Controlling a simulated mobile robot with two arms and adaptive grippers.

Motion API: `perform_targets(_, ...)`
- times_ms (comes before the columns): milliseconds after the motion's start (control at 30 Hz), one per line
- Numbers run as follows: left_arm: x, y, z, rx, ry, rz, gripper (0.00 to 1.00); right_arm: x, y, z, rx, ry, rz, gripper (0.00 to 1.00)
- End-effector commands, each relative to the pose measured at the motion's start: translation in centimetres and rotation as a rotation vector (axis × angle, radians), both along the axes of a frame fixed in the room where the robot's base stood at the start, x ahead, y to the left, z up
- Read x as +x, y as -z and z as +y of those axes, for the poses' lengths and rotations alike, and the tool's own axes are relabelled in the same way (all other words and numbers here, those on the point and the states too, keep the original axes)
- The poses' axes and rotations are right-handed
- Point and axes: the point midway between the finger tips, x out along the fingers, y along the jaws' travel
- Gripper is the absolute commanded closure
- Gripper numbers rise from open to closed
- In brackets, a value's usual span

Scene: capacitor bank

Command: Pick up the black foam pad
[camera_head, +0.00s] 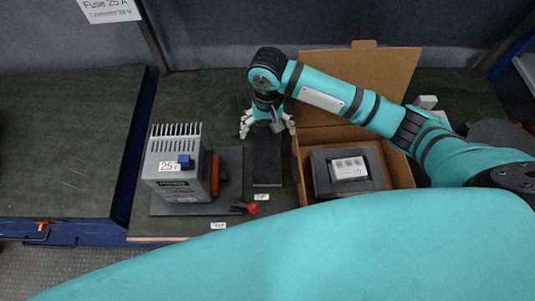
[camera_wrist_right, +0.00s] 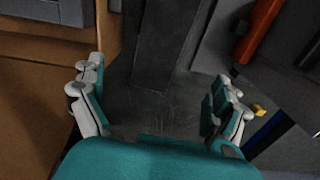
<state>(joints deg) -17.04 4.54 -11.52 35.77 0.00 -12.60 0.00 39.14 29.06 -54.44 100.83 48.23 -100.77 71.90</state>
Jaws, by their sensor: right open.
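The black foam pad (camera_head: 267,165) is a flat dark strip lying on the dark bench top, between the grey device and the open cardboard box. My right gripper (camera_head: 267,128) is above the pad's far end, pointing down, with its fingers apart on either side. In the right wrist view, the open, empty gripper (camera_wrist_right: 158,105) has bare bench between its fingertips. The pad (camera_wrist_right: 165,45) runs up from there to the top edge, its lower end partly in shadow. I cannot tell the exact height of the fingers above the bench. My left gripper is not in view.
The cardboard box (camera_head: 402,170) stands close to the right of the pad, holding a dark insert (camera_head: 322,180) and a white-topped unit (camera_head: 349,168). The grey device (camera_head: 170,165) stands left on a dark plate (camera_head: 232,165). A red-knobbed part (camera_head: 253,208) lies near the pad's front.

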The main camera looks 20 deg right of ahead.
Motion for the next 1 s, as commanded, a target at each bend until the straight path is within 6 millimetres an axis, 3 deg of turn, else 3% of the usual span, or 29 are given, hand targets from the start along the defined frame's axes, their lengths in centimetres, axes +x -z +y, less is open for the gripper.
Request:
perform_targets(300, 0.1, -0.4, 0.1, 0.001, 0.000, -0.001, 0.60, -0.1, 6.5, 0.0, -0.002, 0.000, 0.002, 0.00)
perform_targets(567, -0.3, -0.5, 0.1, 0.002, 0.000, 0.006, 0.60, 0.0, 8.5, 0.0, -0.001, -0.001, 0.001, 0.00)
perform_targets(833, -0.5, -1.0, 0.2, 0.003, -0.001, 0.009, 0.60, -0.2, 12.3, 0.1, -0.002, 0.000, 0.002, 0.00)
perform_targets(1000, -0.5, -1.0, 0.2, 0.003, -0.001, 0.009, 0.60, -0.2, 13.4, 0.1, -0.001, -0.001, 0.000, 0.00)
